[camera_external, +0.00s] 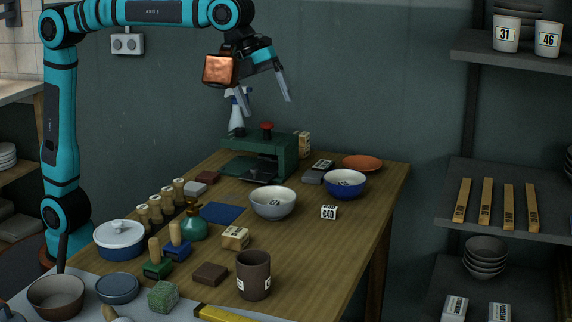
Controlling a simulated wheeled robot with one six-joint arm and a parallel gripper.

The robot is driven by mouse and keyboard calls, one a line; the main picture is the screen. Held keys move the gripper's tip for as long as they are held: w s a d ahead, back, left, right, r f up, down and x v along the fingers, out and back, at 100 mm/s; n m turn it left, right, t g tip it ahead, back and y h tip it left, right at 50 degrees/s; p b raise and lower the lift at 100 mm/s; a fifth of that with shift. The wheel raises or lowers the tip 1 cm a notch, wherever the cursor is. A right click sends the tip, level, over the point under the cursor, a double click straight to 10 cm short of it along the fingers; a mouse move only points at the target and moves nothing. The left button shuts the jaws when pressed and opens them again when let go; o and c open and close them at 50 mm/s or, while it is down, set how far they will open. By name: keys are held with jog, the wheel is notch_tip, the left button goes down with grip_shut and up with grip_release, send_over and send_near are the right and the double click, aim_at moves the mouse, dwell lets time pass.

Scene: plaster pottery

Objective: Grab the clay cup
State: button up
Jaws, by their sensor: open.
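A dark brown clay cup (253,276) with small white labels stands upright near the front of the wooden table. My gripper (267,107) is open and empty, high above the back of the table. Its fingers point down, over the green press area, far above and behind the brown cup. Nothing stands between its fingers. Two pale cups, one labelled 31 (506,33) and one labelled 46 (547,39), stand on the upper right shelf.
Around the brown cup are a brown block (211,274), a wooden block (235,238), a green sponge-like cube (163,297) and a yellow tool (215,313). A grey bowl (272,203) and blue bowl (345,184) stand behind. The table right of the cup is clear.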

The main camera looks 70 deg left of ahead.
jog(key=s+d+f+m+g+y, duration=0.1)
jog(key=s+d+f+m, duration=0.1)
jog(key=d, duration=0.4)
jog(key=s+d+f+m+g, duration=0.1)
jog(key=s+d+f+m, duration=0.1)
jog(key=d, duration=0.3)
jog(key=m+g+y, duration=0.1)
jog(key=m+y, duration=0.1)
jog(key=m, duration=0.3)
send_over(253, 276)
jog(key=w+a, duration=0.1)
jog(key=a, duration=0.3)
notch_tip(253, 276, down, 18)
jog(key=shift+w+d+f, duration=0.1)
jog(key=shift+d+f, duration=0.15)
jog(key=shift+f, duration=1.1)
jog(key=shift+d+f, duration=0.2)
jog(key=shift+f, duration=1.15)
